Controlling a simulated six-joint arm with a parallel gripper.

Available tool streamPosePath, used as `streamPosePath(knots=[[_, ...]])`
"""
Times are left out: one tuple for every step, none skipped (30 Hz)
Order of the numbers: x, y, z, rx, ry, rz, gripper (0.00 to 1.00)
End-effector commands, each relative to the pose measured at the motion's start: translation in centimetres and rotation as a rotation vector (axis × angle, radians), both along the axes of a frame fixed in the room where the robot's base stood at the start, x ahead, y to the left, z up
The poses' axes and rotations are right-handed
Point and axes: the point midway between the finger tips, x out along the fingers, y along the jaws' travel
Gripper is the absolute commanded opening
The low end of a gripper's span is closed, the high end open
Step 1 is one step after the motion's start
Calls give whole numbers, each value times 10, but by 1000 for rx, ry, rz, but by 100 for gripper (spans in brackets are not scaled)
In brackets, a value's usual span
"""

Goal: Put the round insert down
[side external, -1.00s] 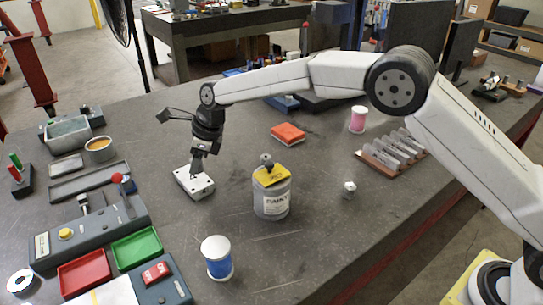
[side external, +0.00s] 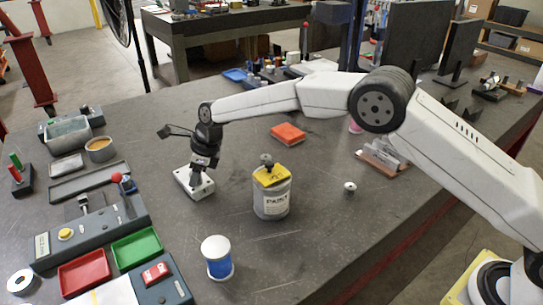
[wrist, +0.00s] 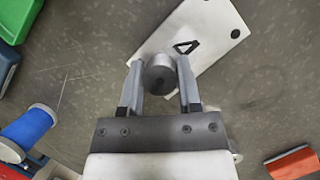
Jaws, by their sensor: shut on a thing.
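My gripper (wrist: 161,85) is shut on the round insert (wrist: 159,74), a short grey metal cylinder held between the two fingertips. Below it in the wrist view is a white mould base (wrist: 215,32) with dark corner holes and a black triangular mark. In the side view the same base (side external: 206,191) lies flat on the table, and my gripper (side external: 196,181) points down at it. The insert overlaps one end of the base in the wrist view. I cannot tell whether it touches the base or a hole in it. The fingers hide the insert in the side view.
An orange block (side external: 288,134) lies behind. Green (side external: 136,248) and red (side external: 84,271) trays are at the left. A small white knob (side external: 350,187) stands on clear table at the right.

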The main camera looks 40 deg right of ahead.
Motion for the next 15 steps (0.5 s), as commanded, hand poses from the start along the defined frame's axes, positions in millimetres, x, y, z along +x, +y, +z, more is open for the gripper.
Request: streamPosePath(knots=[[0,0,1,0,-1,0,0],[0,0,1,1,-2,0,0],[0,0,1,0,-1,0,0],[0,0,1,0,-1,0,0],[0,0,1,0,-1,0,0],[0,0,0,0,-1,0,0],[0,0,0,0,-1,0,0],[0,0,-1,1,-1,0,0],[0,0,-2,1,-1,0,0],[0,0,-3,0,-1,0,0],[0,0,-3,0,0,0,50],[0,0,-3,0,0,0,62],[0,0,-3,0,0,0,72],[0,0,-3,0,0,0,79],[0,0,-3,0,0,0,79]])
